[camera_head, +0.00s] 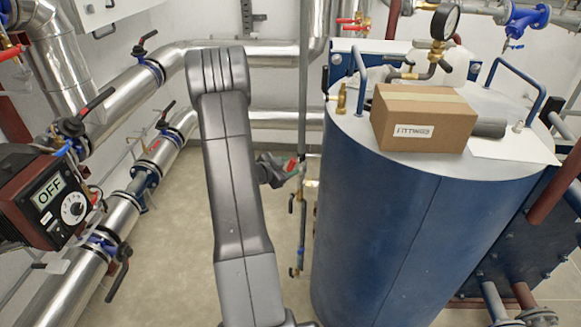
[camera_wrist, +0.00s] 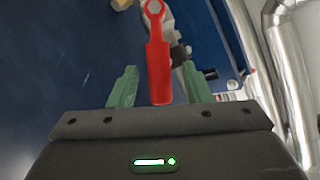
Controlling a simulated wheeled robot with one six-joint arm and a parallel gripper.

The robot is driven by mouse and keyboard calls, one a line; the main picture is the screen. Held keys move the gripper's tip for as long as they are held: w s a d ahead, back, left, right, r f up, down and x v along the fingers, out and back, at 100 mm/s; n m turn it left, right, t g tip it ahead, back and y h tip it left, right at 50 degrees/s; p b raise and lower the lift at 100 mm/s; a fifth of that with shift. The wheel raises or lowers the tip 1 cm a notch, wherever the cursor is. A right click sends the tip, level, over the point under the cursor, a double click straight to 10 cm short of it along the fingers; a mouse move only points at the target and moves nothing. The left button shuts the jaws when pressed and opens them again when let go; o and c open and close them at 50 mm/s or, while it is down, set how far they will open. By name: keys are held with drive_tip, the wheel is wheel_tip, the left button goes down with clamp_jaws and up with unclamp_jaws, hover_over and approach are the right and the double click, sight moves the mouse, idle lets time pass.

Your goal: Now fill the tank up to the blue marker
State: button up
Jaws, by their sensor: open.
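The large blue tank (camera_head: 390,230) stands right of centre in the head view, and its blue wall (camera_wrist: 60,60) fills much of the wrist view. A red valve lever (camera_wrist: 158,70) lies between the two green fingertips of my gripper (camera_wrist: 160,86). The fingers are open, with a gap on both sides of the lever. In the head view my gripper (camera_head: 285,170) is just left of the tank, partly behind my arm, with a bit of the red lever (camera_head: 292,165) showing. A thin vertical pipe (camera_head: 302,230) with small fittings runs beside the tank. I cannot make out a blue marker.
A cardboard box (camera_head: 423,118) and a white sheet (camera_head: 510,146) lie on the tank top, near a pressure gauge (camera_head: 445,22). Bare floor (camera_head: 180,240) lies between.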

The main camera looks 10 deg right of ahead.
drive_tip(key=b+v, duration=0.1)
drive_tip(key=v, duration=1.1)
drive_tip(key=shift+b, duration=0.3)
drive_tip(key=shift+f, duration=0.1)
idle(6.4)
